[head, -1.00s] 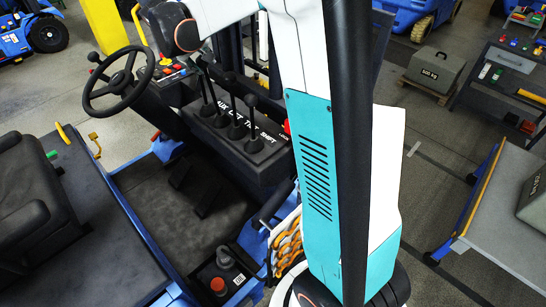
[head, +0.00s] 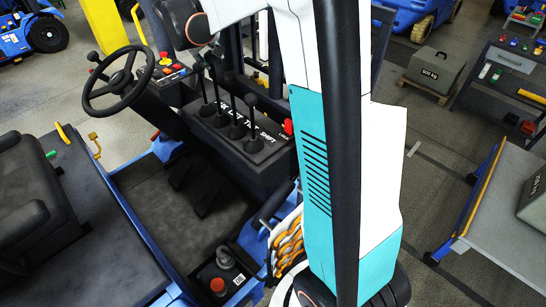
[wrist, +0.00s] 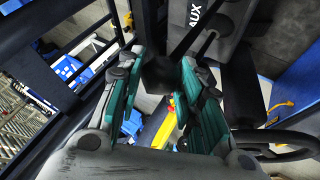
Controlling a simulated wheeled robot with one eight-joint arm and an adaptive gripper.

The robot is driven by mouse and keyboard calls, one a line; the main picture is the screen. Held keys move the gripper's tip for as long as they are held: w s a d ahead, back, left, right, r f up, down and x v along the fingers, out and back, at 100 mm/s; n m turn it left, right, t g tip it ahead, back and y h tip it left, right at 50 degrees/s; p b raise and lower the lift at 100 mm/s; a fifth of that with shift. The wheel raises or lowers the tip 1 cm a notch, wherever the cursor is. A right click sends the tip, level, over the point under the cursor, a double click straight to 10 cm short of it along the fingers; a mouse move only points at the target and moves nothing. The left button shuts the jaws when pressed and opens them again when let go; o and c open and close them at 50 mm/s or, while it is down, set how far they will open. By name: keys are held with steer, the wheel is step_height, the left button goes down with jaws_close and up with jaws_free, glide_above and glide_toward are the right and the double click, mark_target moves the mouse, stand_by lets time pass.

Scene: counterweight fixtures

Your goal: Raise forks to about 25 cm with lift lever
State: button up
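A black console (head: 250,150) carries several black levers labelled AUX, LIFT, TILT and SHIFT in the head view. The lift lever (head: 218,85) stands near the left of the row, its upper part close to my arm's end. In the wrist view my gripper (wrist: 163,68) has its teal-padded fingers spread, with a dark round lever knob (wrist: 160,77) between the tips. I cannot tell which lever that knob belongs to, or whether the pads touch it. The AUX label (wrist: 203,12) shows at the top of the wrist view. The forks are not clearly seen in either view.
A steering wheel (head: 119,80) stands left of the levers, and a seat (head: 35,195) further left. A red knob (head: 288,127) sits at the console's right. A small joystick (head: 225,258) stands below. A grey weight (head: 436,68) lies on a pallet at right.

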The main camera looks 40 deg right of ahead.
steer(key=o, duration=0.4)
steer(key=p+v, duration=0.4)
steer(key=v, duration=0.6)
steer(key=shift+p, duration=0.35)
stand_by(0.3)
steer(key=s+a+f+y+b, duration=0.2)
steer(key=s+a+f+b, duration=0.3)
steer(key=s+f+b, duration=0.4)
steer(key=s+a+f+t+y+b, duration=0.1)
steer(key=s+a+f+y+b, duration=0.1)
steer(key=s+a+f+b, duration=0.4)
steer(key=s+a+f+n+y+b, duration=0.1)
steer(key=s+a+f+b, duration=0.5)
steer(key=s+f+b, duration=0.8)
step_height(320, 180, down, 6)
steer(key=shift+f+t+y+b, duration=0.1)
steer(key=shift+t+y+b, duration=0.3)
steer(key=shift+y, duration=0.1)
